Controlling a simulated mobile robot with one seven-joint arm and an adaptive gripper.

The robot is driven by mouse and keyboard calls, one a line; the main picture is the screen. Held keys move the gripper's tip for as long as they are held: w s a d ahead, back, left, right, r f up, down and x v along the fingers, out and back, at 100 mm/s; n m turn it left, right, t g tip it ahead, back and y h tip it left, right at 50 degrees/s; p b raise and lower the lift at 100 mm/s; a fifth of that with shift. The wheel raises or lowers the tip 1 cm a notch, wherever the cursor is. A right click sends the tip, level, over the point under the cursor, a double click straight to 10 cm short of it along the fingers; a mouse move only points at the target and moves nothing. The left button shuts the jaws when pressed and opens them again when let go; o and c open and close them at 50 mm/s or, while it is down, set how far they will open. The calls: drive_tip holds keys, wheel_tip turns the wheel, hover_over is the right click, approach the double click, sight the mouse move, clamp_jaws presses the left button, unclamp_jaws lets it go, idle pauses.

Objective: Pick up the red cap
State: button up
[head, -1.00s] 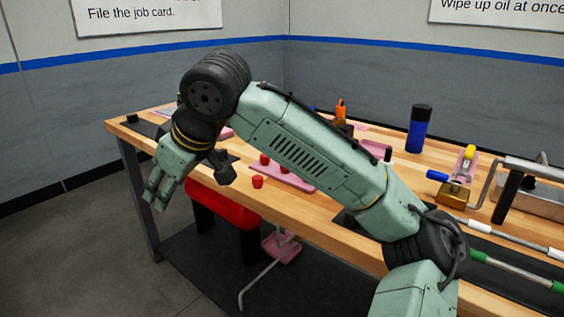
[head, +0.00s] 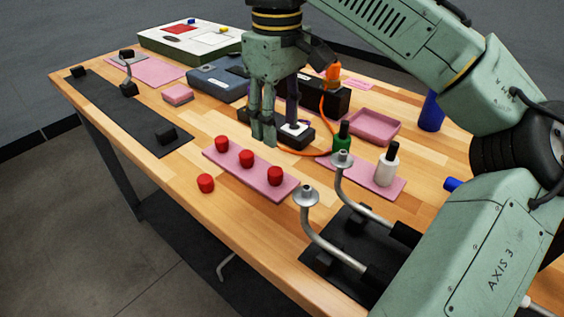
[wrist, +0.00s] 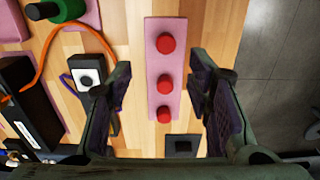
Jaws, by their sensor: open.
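A loose red cap (head: 205,183) stands on the wooden bench near its front edge. Three similar red caps, left (head: 222,143), middle (head: 246,158) and right (head: 275,175), sit in a row on a pink strip (head: 260,185). My gripper (head: 268,132) points down just behind the strip in the head view, open and empty. In the wrist view my gripper (wrist: 160,75) has its fingers spread either side of the strip (wrist: 156,28) and its three caps, still apart from them. The loose cap does not show there; the right finger may hide it.
Two bent metal tubes (head: 306,196) rise at front right. A dark mat (head: 130,115) covers the left side. Bare wood surrounds the loose cap.

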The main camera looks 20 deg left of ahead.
sight(275, 171)
drive_tip(key=f, duration=0.4)
drive_tip(key=shift+s, duration=0.25)
drive_tip(key=shift+s+a+f+p, duration=0.1)
drive_tip(key=shift+f+p, duration=0.2)
drive_tip(key=shift+f, duration=1.15)
drive_tip(key=shift+s+a+f+p, duration=0.1)
drive_tip(key=shift+f+p, duration=0.15)
drive_tip(key=shift+f, duration=1.2)
drive_tip(key=shift+c, duration=0.3)
drive_tip(key=c, duration=0.8)
